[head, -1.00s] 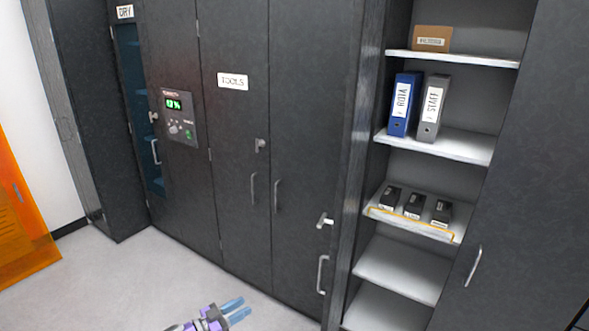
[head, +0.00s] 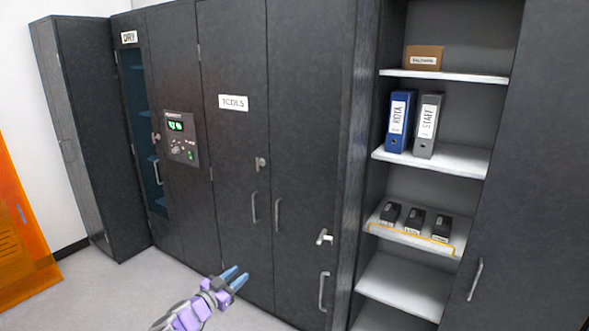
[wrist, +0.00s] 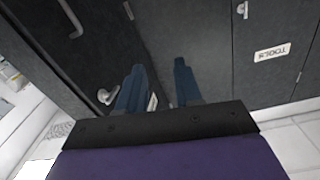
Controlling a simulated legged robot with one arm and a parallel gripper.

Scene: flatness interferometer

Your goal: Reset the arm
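My gripper (head: 234,278) shows at the bottom of the head view, in front of the lower part of the tools cabinet (head: 235,150). Its two blue fingers point up and to the right. In the wrist view the fingers (wrist: 158,90) stand apart with a gap between them and nothing in the gap, so the gripper is open and empty. It touches nothing that I can see.
Dark cabinets with handles line the wall. An open shelf unit (head: 400,281) at right holds a cardboard box (head: 424,52), a blue binder (head: 400,105), a grey binder (head: 428,145) and small black boxes. An orange panel (head: 18,235) stands at far left. The floor (head: 100,290) is clear.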

